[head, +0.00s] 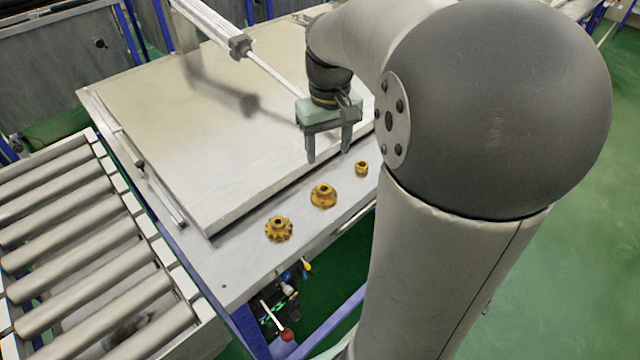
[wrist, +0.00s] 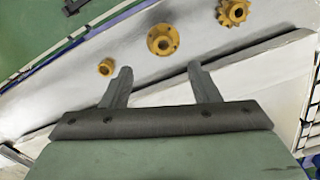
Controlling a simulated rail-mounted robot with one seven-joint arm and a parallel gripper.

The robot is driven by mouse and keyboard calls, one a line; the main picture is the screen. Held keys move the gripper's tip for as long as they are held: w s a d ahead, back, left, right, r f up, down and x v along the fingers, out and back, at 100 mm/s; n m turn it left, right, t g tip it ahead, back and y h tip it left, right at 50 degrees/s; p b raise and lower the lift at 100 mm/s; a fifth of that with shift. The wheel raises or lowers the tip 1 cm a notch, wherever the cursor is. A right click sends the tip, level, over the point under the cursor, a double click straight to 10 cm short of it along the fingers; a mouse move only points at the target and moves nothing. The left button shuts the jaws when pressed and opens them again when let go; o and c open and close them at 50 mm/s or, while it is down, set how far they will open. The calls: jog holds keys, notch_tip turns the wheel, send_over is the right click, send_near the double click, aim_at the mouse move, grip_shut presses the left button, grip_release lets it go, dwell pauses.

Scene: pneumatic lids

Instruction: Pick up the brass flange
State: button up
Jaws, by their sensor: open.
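The brass flange (head: 323,195) is a round, stepped disc with a raised hub and small holes. It stands on the grey table strip in front of the big raised lid, the middle one of three brass parts. It also shows in the wrist view (wrist: 163,40), beyond the fingertips and roughly between their lines. My gripper (head: 328,156) is open and empty, with its fingers pointing down. In the head view it is above and behind the flange, near the lid's front edge. It also shows in the wrist view (wrist: 160,68). Nothing hides the flange.
A toothed brass sprocket (head: 279,228) stands left of the flange and a small brass bushing (head: 361,169) right of it. The large flat lid (head: 190,140) lies behind them, with a pneumatic rod (head: 275,75) above it. A roller conveyor (head: 70,230) is at left.

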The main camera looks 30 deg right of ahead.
send_over(324, 188)
jog(key=f, duration=0.6)
jog(key=shift+s+f, duration=0.15)
jog(key=shift+s, duration=0.25)
jog(key=shift+w+f+p, duration=0.2)
jog(key=shift+f+p, duration=0.2)
jog(key=shift+f, duration=0.9)
jog(key=shift+w+f+p, duration=0.15)
jog(key=shift+f+p, duration=0.2)
jog(key=shift+f, duration=0.95)
grip_shut()
